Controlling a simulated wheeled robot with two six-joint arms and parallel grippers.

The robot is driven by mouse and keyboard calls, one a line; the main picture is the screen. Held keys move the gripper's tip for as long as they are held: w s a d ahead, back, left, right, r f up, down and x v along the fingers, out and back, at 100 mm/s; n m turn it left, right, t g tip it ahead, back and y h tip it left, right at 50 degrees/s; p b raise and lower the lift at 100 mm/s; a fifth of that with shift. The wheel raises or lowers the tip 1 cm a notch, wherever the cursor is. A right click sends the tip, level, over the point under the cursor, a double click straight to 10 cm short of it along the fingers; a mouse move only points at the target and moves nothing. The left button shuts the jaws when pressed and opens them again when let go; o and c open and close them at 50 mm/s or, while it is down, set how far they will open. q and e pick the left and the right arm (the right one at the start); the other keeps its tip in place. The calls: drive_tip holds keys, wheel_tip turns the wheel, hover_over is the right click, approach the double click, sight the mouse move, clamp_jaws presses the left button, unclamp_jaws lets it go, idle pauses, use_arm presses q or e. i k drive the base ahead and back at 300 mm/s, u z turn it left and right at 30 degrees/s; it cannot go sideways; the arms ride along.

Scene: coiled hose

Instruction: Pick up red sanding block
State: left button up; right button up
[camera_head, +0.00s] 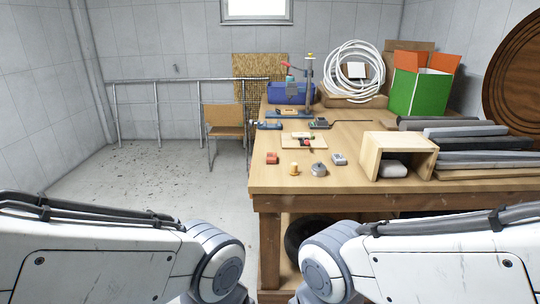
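A small red block (272,158), which looks like the red sanding block, lies near the left edge of the wooden workbench (345,182), towards its front. Nothing covers it. My two arms show only as white links at the bottom left and bottom right, below and in front of the bench. Neither gripper is in view, so I cannot see whether they are open or shut.
Beside the red block are a yellow-orange piece (294,169), a round metal item (318,169) and a grey block (339,159). A board with tools (303,142) lies behind. An open wooden box (398,150) and stacked bars (485,158) fill the right side.

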sight(271, 157)
drive_tip(key=u, duration=0.15)
drive_tip(key=i, duration=1.3)
drive_tip(key=z, duration=0.4)
drive_tip(key=i, duration=0.75)
drive_tip(key=z, duration=0.3)
